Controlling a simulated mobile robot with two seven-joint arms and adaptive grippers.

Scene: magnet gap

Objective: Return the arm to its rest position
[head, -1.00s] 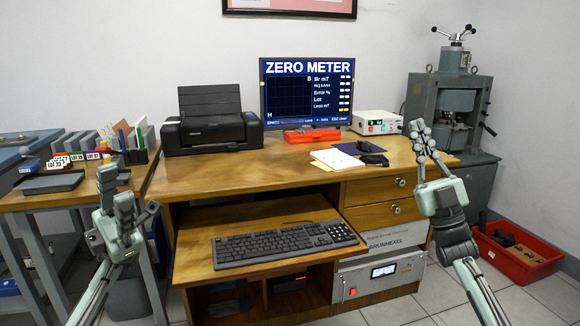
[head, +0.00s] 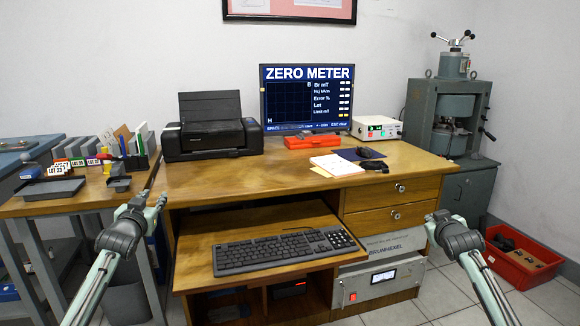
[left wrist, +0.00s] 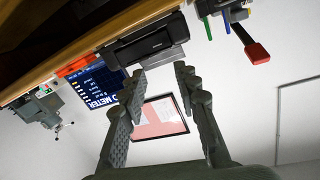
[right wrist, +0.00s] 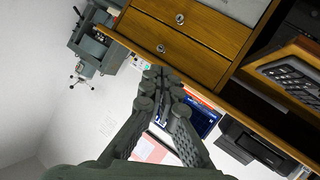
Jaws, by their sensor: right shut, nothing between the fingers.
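My left gripper (head: 148,198) is in front of the left side of the desk, beside the side table, and holds nothing. In the left wrist view its two fingers (left wrist: 160,72) stand apart with a clear gap. My right gripper (head: 437,216) is low at the right of the desk drawers. In the right wrist view its fingertips (right wrist: 161,78) meet, with nothing between them. Both arms come up from the bottom corners of the head view, roughly mirrored.
The wooden desk (head: 270,180) carries a printer (head: 211,138), a monitor (head: 306,97) and papers (head: 338,164). A keyboard (head: 285,250) lies on the lower shelf. A side table (head: 85,200) stands left; a grey press (head: 448,110) and red bin (head: 520,266) stand right.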

